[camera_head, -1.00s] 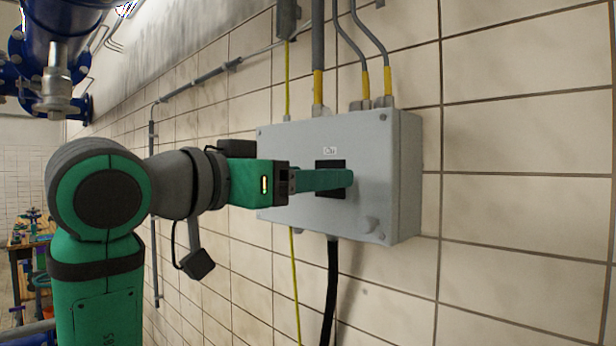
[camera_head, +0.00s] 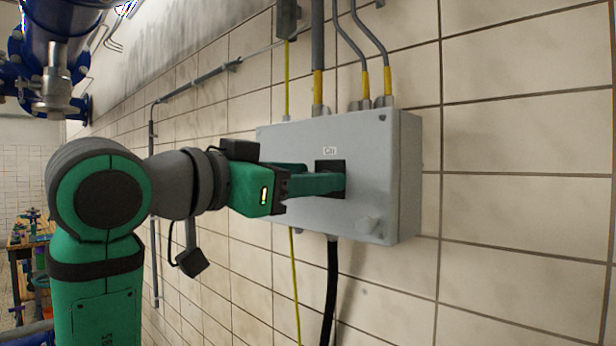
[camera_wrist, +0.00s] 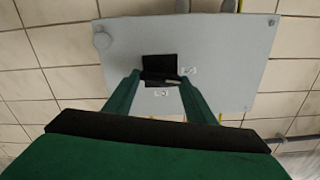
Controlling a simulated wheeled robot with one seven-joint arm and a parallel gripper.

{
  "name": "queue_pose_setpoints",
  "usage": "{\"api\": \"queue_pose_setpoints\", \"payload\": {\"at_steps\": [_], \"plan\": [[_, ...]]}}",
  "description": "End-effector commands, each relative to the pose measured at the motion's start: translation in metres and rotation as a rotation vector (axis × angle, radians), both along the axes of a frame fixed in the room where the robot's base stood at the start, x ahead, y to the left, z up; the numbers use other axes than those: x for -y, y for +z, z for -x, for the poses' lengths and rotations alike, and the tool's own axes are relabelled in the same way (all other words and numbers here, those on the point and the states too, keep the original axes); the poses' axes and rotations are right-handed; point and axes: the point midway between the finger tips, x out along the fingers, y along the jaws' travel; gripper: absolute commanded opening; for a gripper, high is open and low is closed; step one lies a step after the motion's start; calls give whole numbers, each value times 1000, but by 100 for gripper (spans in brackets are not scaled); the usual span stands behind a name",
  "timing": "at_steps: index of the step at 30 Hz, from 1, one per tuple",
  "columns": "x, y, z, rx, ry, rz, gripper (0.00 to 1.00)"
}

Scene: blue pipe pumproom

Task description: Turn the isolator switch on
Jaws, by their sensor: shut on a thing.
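The isolator switch is a black square plate (camera_head: 336,166) on the front of a grey wall box (camera_head: 376,140); a small white label (camera_head: 329,150) sits just above it. In the wrist view the black plate (camera_wrist: 159,68) shows with a dark handle (camera_wrist: 160,79) across it and two white labels beside it. My gripper (camera_head: 338,182) is at the switch, its green fingers reaching to the plate. In the wrist view the fingertips (camera_wrist: 160,77) stand on both sides of the handle, shut on it. The handle is hidden by the fingers in the head view.
Grey conduits with yellow sleeves (camera_head: 318,85) enter the box top. A black cable (camera_head: 331,290) and a yellow-green wire (camera_head: 295,280) hang below. A round knob (camera_head: 367,225) sticks out at the box's lower right. Blue pipework (camera_head: 62,35) is at upper left.

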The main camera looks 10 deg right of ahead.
Motion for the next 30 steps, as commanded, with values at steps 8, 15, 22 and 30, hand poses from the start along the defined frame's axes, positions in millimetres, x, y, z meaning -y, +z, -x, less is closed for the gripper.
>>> {"api": "queue_pose_setpoints", "payload": {"at_steps": [8, 15, 22, 30], "plan": [[1, -1, 1, 204, 0, -137, 28], [1, -2, 2, 396, 1, -263, 28], [2, -3, 3, 577, 0, -384, 28], [2, -4, 3, 790, 0, -523, 28]]}}
